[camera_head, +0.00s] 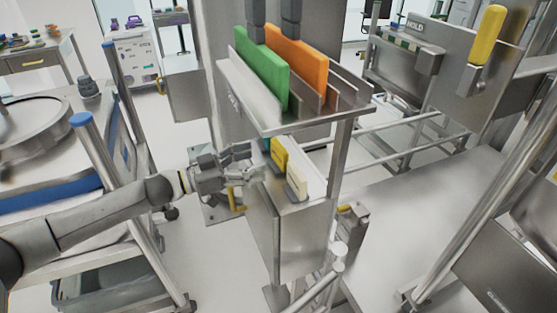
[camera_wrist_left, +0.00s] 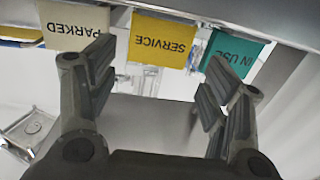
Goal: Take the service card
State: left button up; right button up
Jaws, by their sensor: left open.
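The yellow service card (camera_head: 279,152) stands in the middle of a row of cards in a grey metal holder on a post. In the left wrist view the service card (camera_wrist_left: 162,42) reads upside down. The cream PARKED card (camera_head: 297,182) is on one side of it, also in the left wrist view (camera_wrist_left: 72,25). The teal IN USE card (camera_wrist_left: 232,55) is on the other side. My left gripper (camera_head: 250,160) is open and empty just left of the holder. In its wrist view the fingers (camera_wrist_left: 158,78) spread to either side of the service card, apart from it.
A metal shelf (camera_head: 340,112) with a green board (camera_head: 262,70) and an orange board (camera_head: 298,65) overhangs the cards. A yellow handle (camera_head: 236,200) is below my left gripper. A cart with a blue-capped post (camera_head: 85,125) stands at left.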

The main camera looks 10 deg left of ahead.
aim_at(277, 156)
pick_arm(q)
jog(key=x, duration=0.2)
jog(key=shift+w+d, duration=0.3)
jog(key=shift+w+d+p, duration=0.35)
jog(key=shift+d+p, duration=0.15)
jog(key=x, duration=0.2)
jog(key=p+x, duration=0.1)
jog(key=x, duration=0.1)
jog(key=shift+f, duration=0.25)
jog(key=shift+s, duration=0.1)
jog(key=c, duration=0.7)
